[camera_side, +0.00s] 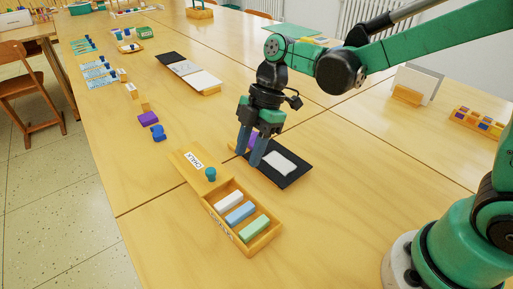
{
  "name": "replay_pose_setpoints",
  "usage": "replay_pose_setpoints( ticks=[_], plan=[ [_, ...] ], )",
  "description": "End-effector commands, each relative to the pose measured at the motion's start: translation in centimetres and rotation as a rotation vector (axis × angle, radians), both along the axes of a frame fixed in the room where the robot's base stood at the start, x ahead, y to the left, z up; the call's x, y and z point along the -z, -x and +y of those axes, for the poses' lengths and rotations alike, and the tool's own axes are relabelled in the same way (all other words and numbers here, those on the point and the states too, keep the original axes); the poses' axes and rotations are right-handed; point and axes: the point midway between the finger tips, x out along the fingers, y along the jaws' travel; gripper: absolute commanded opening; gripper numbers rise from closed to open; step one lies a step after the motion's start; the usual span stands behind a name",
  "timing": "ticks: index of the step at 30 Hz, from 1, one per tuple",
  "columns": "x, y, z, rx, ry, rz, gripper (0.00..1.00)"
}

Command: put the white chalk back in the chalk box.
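The wooden chalk box (268,241) stands on the near part of the table with its top open. A white chalk (229,201), a blue chalk (240,214) and a green chalk (254,228) lie side by side in it, the white one at the lid end. A teal knob (211,174) stands at the lid's near end. My gripper (249,158) points down beyond the box, by a black mat.
The black mat (295,176) bears a white piece (281,163), right of my gripper. Purple (148,119) and blue (158,132) items lie left. Table is clear in front of the box.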

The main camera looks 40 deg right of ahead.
Motion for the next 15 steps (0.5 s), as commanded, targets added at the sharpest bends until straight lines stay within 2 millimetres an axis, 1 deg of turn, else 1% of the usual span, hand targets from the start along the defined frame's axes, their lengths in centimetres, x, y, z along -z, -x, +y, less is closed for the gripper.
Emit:
replay_pose_setpoints(
  ticks=[1, 3, 7, 9, 11, 14, 15],
  plan=[
    [-0.7, 0.0, -0.3, 0.001, 0.000, 0.000, 0.35],
    [-1.5, -0.1, -0.6, 0.000, 0.000, 0.000, 0.35],
    [-2.4, 0.0, -1.0, 0.009, 0.002, 0.000, 0.35],
    [-2.8, 0.2, -1.4, 0.056, 0.012, -0.001, 0.35],
    [-3.2, 0.6, -1.9, 0.148, 0.028, -0.003, 0.35],
    [-4.0, 1.6, -3.4, 0.407, 0.060, -0.018, 0.35],
    [-4.2, 2.2, -4.2, 0.537, 0.067, -0.030, 0.35]
  ],
)
